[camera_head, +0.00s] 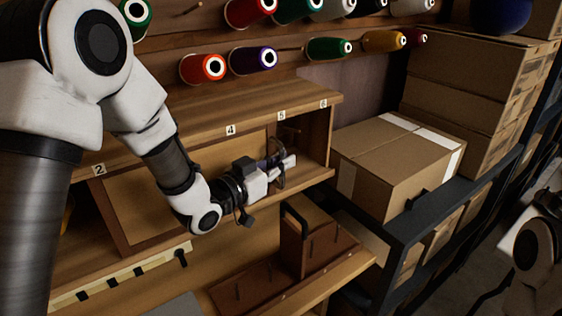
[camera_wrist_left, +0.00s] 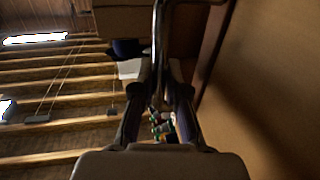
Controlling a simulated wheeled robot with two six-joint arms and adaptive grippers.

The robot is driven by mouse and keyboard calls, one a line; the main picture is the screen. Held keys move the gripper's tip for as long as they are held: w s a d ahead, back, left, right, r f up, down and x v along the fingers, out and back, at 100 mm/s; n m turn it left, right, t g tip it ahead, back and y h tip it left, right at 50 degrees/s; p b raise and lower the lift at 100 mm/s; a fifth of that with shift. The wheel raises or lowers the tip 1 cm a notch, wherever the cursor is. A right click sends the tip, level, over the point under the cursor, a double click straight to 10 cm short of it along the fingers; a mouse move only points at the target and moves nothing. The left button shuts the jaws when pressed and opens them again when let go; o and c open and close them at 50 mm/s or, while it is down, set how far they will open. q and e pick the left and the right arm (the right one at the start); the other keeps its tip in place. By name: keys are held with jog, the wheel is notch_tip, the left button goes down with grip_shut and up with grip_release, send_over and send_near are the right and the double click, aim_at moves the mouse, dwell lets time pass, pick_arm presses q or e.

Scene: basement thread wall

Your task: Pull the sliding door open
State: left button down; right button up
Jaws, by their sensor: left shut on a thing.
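The sliding door (camera_head: 130,205) is a tan wooden panel in a darker frame, set in the front of the wooden cabinet. My left arm crosses in front of it and hides part of it. My left gripper (camera_head: 277,167) is at the door's right end, shut on a dark handle (camera_head: 281,150). In the left wrist view, the handle (camera_wrist_left: 160,35) runs as a dark bar down between the fingers, and the door's brown face (camera_wrist_left: 265,90) fills the right side. My right gripper is out of the picture; only part of my right arm shows at lower right.
An open compartment (camera_head: 313,140) shows right of the handle, under labels 5 and 6. Thread spools (camera_head: 253,60) hang on pegs above the cabinet. A brown organizer (camera_head: 320,250) stands below. Cardboard boxes (camera_head: 385,175) sit on a dark shelf rack at right.

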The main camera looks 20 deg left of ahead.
pick_arm(q)
jog(key=x, duration=0.5)
jog(key=shift+s+d, duration=0.2)
jog(key=shift+d, duration=0.15)
jog(key=c, duration=1.2)
grip_release()
jog(key=shift+s+a, duration=0.1)
jog(key=v, duration=1.2)
